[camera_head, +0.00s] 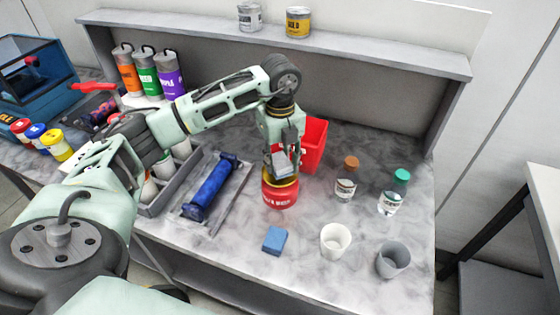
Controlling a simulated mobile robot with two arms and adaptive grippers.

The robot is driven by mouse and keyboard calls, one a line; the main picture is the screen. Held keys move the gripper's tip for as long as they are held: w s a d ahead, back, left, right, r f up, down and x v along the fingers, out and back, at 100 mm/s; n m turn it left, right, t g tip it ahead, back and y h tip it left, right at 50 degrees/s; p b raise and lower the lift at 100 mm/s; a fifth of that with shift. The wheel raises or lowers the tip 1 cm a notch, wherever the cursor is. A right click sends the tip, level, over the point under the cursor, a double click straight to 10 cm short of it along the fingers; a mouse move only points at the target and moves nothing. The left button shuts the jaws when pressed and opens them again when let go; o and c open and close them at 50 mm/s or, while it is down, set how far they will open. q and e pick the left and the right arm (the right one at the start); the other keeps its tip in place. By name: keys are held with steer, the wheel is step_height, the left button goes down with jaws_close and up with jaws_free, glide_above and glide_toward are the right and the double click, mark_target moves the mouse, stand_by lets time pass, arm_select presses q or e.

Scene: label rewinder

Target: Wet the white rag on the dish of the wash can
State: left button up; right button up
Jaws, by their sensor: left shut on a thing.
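The wash can (280,197) is red with a yellow rim and stands upright on the grey bench (330,278). My left gripper (283,160) reaches in from the left and points down right above the can's dish. It is shut on the white rag (282,166), a small pale piece between the fingers. The rag is at the dish, but I cannot tell whether it touches it. The gripper and rag hide most of the dish. My right gripper is not in view.
A red bin (314,143) stands close behind the can. A blue block (274,240), a white cup (335,240), a grey cup (393,259) and two bottles, brown-capped (347,178) and green-capped (394,192), stand in front and right. A blue roller (211,187) lies left.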

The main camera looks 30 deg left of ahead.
mark_target(280, 160)
arm_select(q)
steer(key=shift+r+p, duration=1.3)
steer(key=shift+r, duration=0.9)
steer(key=shift+f, duration=0.1)
